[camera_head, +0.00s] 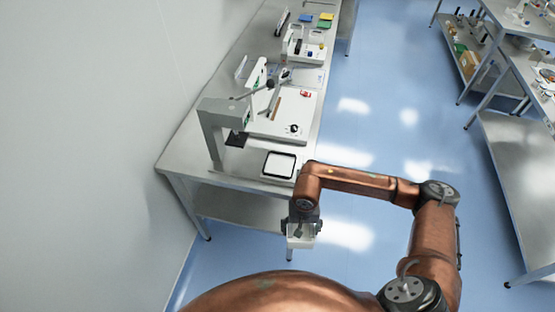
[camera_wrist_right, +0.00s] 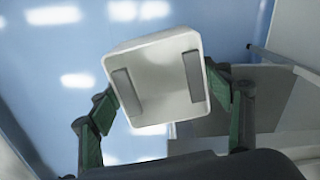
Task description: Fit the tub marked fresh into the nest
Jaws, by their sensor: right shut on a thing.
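My right gripper (camera_head: 303,222) is shut on a white tub (camera_head: 300,241), held in front of the near end of the bench, over the floor. In the right wrist view the white tub (camera_wrist_right: 158,80) sits between the two green-sided fingers of the gripper (camera_wrist_right: 160,108). No marking on the tub is legible. A shallow white tray with a black rim (camera_head: 279,165) lies on the bench's near end; I cannot tell whether it is the nest. My left gripper is not in view.
The steel bench (camera_head: 190,150) runs away along the wall. A grey post-like machine (camera_head: 215,125) and a white panel (camera_head: 285,115) with small parts stand on it. Blue floor (camera_head: 390,100) is open to the right, before shelved racks (camera_head: 520,165).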

